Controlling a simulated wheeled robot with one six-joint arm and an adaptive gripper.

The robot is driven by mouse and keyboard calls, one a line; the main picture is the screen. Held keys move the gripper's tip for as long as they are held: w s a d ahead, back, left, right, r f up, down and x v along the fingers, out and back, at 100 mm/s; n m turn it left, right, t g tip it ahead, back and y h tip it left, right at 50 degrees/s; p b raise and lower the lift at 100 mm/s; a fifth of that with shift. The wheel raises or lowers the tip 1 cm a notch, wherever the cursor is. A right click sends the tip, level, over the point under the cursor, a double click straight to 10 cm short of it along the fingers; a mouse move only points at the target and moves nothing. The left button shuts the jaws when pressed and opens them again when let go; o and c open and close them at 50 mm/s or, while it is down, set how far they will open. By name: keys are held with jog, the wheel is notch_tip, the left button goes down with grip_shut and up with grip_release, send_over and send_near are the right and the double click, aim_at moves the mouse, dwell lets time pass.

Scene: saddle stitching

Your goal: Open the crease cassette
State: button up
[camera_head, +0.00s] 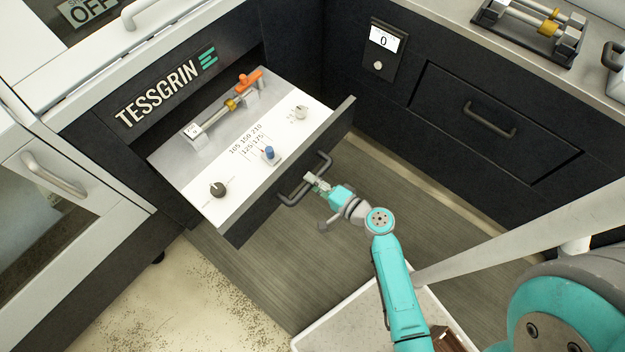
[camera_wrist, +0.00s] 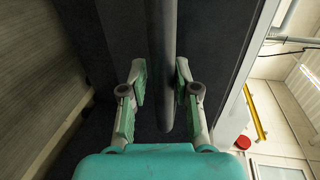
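The crease cassette is a dark-fronted drawer with a light top panel (camera_head: 233,172), pulled out of the black machine front below the TESSGRIN label. Its grey bar handle (camera_head: 296,190) is on the dark front face. My gripper (camera_head: 315,182) is at the handle. In the wrist view, the handle bar (camera_wrist: 161,50) runs between the two fingers of my gripper (camera_wrist: 160,90). The fingers stand apart, with narrow gaps beside the bar. Whether a fingertip touches it is hard to tell.
The cassette's panel carries a roller shaft (camera_head: 225,112) with an orange lever (camera_head: 250,80), a blue-capped slider (camera_head: 269,153) and a dark knob (camera_head: 218,190). A closed drawer with a handle (camera_head: 489,120) is at the right. Floor is open in front of the cassette.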

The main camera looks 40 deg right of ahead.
jog(key=shift+o, duration=0.6)
jog(key=shift+d+r, duration=0.1)
jog(key=v, duration=1.2)
dwell(0.4)
